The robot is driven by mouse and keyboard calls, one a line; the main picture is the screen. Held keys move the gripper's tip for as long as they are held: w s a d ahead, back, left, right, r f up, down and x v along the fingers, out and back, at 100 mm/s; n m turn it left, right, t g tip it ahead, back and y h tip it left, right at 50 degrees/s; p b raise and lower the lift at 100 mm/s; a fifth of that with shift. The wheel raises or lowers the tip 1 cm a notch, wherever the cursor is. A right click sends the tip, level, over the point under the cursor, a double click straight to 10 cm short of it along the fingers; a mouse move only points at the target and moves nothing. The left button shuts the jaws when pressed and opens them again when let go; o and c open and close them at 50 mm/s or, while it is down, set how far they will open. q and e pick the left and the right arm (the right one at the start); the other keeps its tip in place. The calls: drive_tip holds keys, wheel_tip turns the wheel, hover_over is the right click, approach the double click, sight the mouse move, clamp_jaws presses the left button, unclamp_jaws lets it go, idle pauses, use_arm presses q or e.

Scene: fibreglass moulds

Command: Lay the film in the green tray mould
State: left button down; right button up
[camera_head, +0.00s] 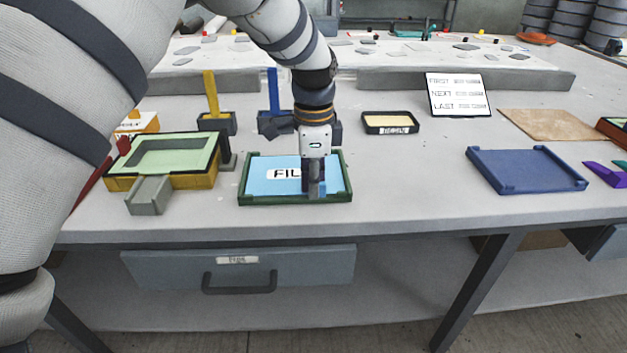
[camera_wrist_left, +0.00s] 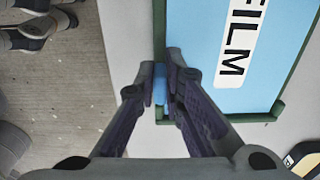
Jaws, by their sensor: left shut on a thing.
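The film (camera_head: 268,179) is a light blue sheet with a white label, partly hidden behind my left gripper. It lies flat within the rim of the green tray mould (camera_head: 243,190) in the head view; I cannot tell if it touches the floor everywhere. My left gripper (camera_head: 314,192) points down at the tray's front side. In the left wrist view, the gripper (camera_wrist_left: 163,82) is at the rim of the green tray (camera_wrist_left: 270,116), closed around a small blue part of the film (camera_wrist_left: 200,60). My right gripper is not in view.
A blue tray (camera_head: 530,168) stands to the right, with free table between. A yellow and green mould (camera_head: 190,152) with a grey block stands at the left. Behind are a black tray (camera_head: 390,121), blue and yellow upright pieces, and a sign (camera_head: 458,95). A drawer (camera_head: 240,270) hangs below the table.

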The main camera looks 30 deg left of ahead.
use_arm(q)
drive_tip(key=shift+r, duration=0.1)
drive_tip(key=c, duration=1.6)
unclamp_jaws()
wheel_tip(320, 180, up, 12)
